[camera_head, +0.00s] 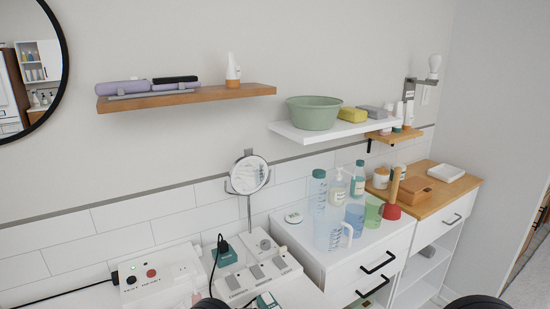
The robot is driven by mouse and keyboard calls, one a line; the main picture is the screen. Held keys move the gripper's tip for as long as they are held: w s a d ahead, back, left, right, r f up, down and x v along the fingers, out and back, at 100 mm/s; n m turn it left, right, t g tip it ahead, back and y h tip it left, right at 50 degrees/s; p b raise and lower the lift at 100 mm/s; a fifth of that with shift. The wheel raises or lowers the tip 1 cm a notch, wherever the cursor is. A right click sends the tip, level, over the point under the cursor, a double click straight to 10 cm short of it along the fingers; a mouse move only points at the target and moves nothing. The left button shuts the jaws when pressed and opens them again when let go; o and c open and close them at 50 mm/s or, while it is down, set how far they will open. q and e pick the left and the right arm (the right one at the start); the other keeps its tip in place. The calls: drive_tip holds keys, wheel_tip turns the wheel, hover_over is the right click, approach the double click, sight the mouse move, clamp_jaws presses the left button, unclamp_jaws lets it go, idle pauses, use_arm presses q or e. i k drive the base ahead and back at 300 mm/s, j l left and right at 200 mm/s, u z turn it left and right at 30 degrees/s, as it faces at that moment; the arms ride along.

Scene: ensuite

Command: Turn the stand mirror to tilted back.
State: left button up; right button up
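The stand mirror (249,176) is a small round mirror in a U-shaped yoke on a thin metal stem, in the middle of the head view. It stands near the tiled wall, behind the white switch units. Its face is turned toward me and looks near upright; the exact tilt is hard to tell. The foot of its stem is partly hidden. Neither gripper's fingers show. Only dark rounded parts, likely of my own arms, show at the bottom edge, well apart from the mirror.
A white box with buttons (159,277) and a switch unit (262,272) with plugs and a cable stand before the mirror. Bottles, cups and a pitcher (331,232) crowd the white cabinet to the right. A wooden shelf (190,97) and a white shelf (335,129) hang above.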

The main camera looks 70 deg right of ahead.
sight(249, 174)
drive_tip(key=z, duration=2.25)
drive_tip(key=i+l+u, duration=0.1)
drive_tip(key=u, duration=0.35)
